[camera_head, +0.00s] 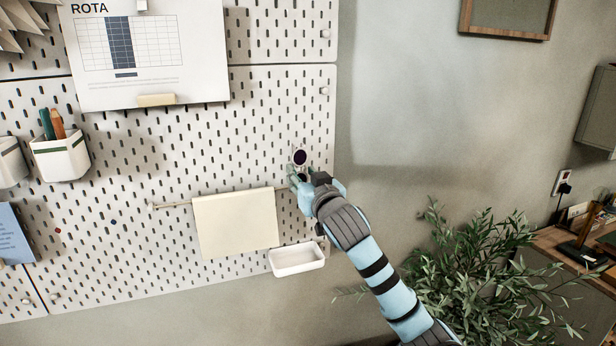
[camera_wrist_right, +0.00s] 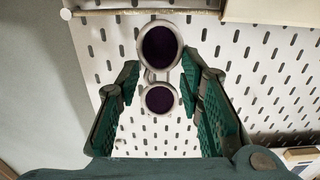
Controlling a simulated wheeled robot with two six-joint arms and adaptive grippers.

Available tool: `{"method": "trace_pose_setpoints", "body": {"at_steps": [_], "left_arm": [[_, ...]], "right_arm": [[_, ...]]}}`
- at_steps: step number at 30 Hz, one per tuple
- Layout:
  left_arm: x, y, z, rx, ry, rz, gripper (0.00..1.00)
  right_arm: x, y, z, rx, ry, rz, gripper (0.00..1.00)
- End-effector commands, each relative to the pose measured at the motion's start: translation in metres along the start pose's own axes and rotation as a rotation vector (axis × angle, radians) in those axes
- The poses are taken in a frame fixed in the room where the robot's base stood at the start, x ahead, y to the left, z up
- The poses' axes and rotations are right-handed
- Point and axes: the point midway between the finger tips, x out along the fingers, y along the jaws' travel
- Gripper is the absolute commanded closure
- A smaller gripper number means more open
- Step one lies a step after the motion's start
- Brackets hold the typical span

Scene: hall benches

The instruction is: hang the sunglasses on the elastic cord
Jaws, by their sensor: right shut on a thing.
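The sunglasses (camera_head: 299,157) have a pale frame and dark purple lenses. In the right wrist view the sunglasses (camera_wrist_right: 160,47) stand on end, one lens above the other, between the green finger pads. My right gripper (camera_head: 301,178) is shut on them in front of the pegboard, at the cord's right end; the fingers hide part of the frame. The elastic cord (camera_head: 174,205) runs across the pegboard with a cream cloth (camera_head: 236,224) hanging over it. The cord (camera_wrist_right: 120,12) also crosses the top of the right wrist view. Whether the sunglasses touch it, I cannot tell. My left gripper is out of view.
A white tray (camera_head: 297,261) is fixed below the cord's right end, close to my right arm. A pen cup (camera_head: 62,160) and a rota sheet (camera_head: 150,50) are on the pegboard (camera_head: 265,110). A leafy plant (camera_head: 480,265) stands right of my arm.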

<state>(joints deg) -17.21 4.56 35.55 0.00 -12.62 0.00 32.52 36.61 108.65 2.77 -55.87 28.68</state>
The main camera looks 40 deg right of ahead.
Motion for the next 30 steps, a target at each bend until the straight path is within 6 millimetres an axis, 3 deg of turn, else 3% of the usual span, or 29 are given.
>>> {"method": "trace_pose_setpoints", "body": {"at_steps": [6,17,30], "left_arm": [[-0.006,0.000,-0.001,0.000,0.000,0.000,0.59],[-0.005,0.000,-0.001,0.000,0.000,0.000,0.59],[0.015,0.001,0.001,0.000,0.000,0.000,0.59]], "right_arm": [[0.013,0.000,-0.001,0.000,0.000,0.000,0.99],[0.015,0.000,0.001,-0.001,0.001,0.000,0.99],[0.014,0.000,0.030,-0.001,0.001,0.000,0.99]]}}
